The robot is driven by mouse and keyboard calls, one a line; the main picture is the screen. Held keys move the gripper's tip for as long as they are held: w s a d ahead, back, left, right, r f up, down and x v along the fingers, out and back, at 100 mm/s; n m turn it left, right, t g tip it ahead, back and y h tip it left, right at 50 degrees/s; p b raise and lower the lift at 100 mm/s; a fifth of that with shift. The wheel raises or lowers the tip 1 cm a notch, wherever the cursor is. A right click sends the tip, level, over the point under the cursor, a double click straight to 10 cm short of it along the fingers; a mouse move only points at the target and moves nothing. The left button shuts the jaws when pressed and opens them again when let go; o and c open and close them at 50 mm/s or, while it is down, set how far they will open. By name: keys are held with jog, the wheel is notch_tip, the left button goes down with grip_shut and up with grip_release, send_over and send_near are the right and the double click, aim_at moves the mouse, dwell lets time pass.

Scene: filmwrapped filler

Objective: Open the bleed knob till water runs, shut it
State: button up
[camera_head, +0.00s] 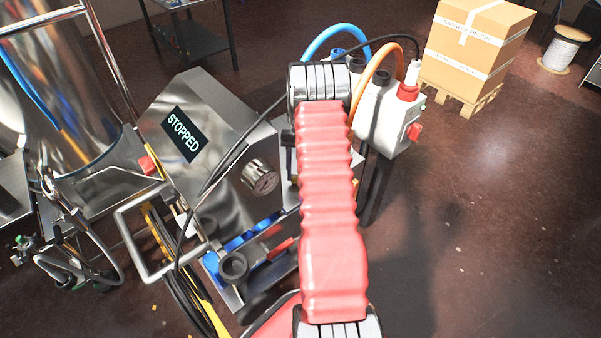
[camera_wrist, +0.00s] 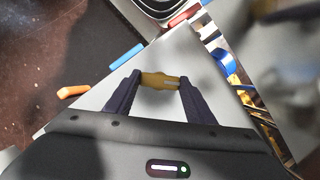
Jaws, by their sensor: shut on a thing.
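A brass-yellow knob (camera_wrist: 153,81), which looks like the bleed knob, sits between the two dark fingertips of my gripper (camera_wrist: 160,79) in the wrist view. My gripper is shut on it, with a fingertip at each end. A pale grey surface lies behind the knob. I see no running water in either view. In the head view my red arm covers the middle, and both the knob and my gripper are hidden.
A white unit (camera_head: 391,118) with blue and orange hoses stands close behind my arm. A carton (camera_head: 477,45) sits on a pallet.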

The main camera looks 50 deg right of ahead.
jog(key=o, duration=1)
jog(key=shift+o, duration=0.2)
jog(key=v, duration=1.3)
jog(key=shift+r, duration=0.4)
